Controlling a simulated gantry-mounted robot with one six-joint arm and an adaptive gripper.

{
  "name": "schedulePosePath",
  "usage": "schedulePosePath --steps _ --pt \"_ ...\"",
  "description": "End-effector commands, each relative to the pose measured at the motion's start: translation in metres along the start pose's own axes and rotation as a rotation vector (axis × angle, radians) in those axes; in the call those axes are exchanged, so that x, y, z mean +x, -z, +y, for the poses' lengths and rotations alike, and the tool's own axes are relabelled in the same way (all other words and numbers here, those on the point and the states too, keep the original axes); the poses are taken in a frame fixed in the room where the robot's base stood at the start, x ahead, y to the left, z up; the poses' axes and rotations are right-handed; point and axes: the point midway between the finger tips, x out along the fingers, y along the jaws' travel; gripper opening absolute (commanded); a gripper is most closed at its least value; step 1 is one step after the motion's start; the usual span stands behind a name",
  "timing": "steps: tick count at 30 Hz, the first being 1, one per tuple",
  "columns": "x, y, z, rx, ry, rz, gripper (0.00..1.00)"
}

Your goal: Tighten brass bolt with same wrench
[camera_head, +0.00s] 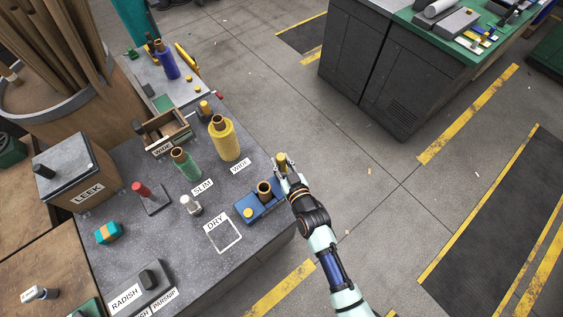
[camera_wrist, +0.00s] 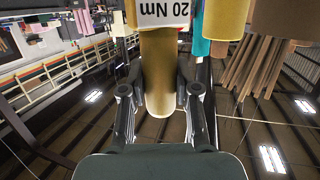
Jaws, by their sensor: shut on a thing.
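My gripper (camera_head: 284,168) is at the table's right edge, beside the blue block. It is shut on a yellow-tan cylindrical handle (camera_wrist: 160,75) between its two fingers; a white label on it reads "20 Nm" upside down. I take this for the wrench; in the head view only a small tan part (camera_head: 282,158) of it shows, and its working end is hidden. The blue block (camera_head: 270,207) carries a round brass-yellow head (camera_head: 248,213), likely the brass bolt, and a dark-rimmed tan cylinder (camera_head: 264,187). The gripper is up and right of the block, apart from the brass head.
A red-handled item (camera_head: 143,190), a white-topped piece (camera_head: 190,205), a square marked DRY (camera_head: 225,235) and a LEEK box (camera_head: 75,172) lie left. Open floor is right.

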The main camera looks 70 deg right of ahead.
Motion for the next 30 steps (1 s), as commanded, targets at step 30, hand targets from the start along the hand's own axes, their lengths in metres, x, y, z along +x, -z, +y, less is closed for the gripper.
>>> schedulePosePath --steps 30 --pt "0.0006 -0.0074 -0.0002 0.0 0.001 -0.006 0.0"
